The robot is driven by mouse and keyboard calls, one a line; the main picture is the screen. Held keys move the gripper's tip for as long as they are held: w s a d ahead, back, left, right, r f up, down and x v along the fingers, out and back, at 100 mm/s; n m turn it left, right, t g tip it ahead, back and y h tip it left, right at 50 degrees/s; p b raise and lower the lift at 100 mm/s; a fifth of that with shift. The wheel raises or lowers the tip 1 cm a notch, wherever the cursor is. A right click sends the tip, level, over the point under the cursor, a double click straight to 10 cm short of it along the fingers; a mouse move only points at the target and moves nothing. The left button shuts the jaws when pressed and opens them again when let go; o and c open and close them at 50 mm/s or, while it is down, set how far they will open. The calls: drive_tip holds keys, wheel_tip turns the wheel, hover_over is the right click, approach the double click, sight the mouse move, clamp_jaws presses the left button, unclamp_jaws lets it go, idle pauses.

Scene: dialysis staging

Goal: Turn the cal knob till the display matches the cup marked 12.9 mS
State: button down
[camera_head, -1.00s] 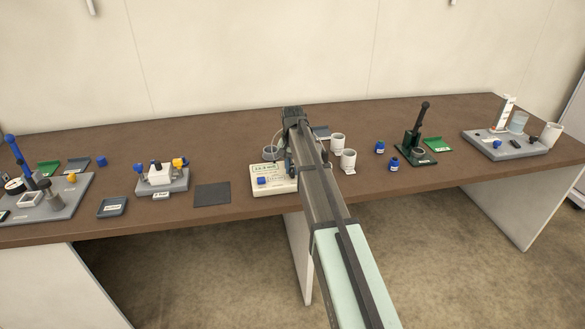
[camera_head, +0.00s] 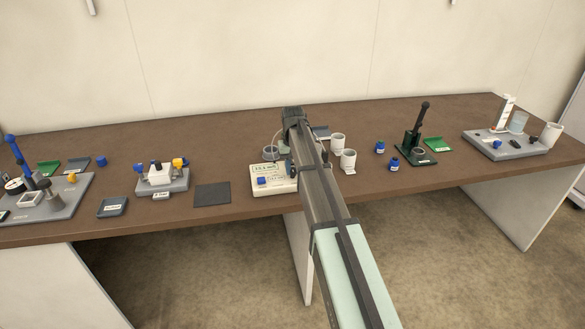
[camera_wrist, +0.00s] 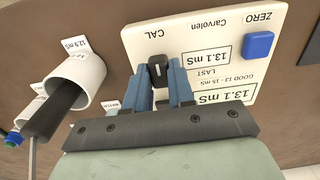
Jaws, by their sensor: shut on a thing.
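The white meter (camera_head: 285,187) stands mid-table, partly hidden by my arm in the head view. In the wrist view the meter (camera_wrist: 185,30) appears upside down. Its main display (camera_wrist: 227,92) and a smaller window (camera_wrist: 208,57) by the word LAST both read 13.1 mS. The black CAL knob (camera_wrist: 158,72) is between the blue fingertips of my gripper (camera_wrist: 163,82), which is shut on it. A white cup (camera_wrist: 92,78) beside the meter has a tag (camera_wrist: 75,44) that seems to read 12.9 mS. A dark probe (camera_wrist: 52,112) reaches into the cup.
A blue ZERO button (camera_wrist: 258,45) sits near the knob. White cups (camera_head: 348,160) and small blue bottles (camera_head: 380,147) stand right of my arm. A dark mat (camera_head: 212,195) lies left of the meter, with bare table around it.

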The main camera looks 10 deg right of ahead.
sight(292, 169)
drive_tip(key=c, duration=1)
unclamp_jaws()
drive_tip(key=shift+o, duration=0.2)
drive_tip(key=shift+r, duration=0.1)
wheel_tip(292, 169, up, 14)
drive_tip(key=shift+f, duration=0.2)
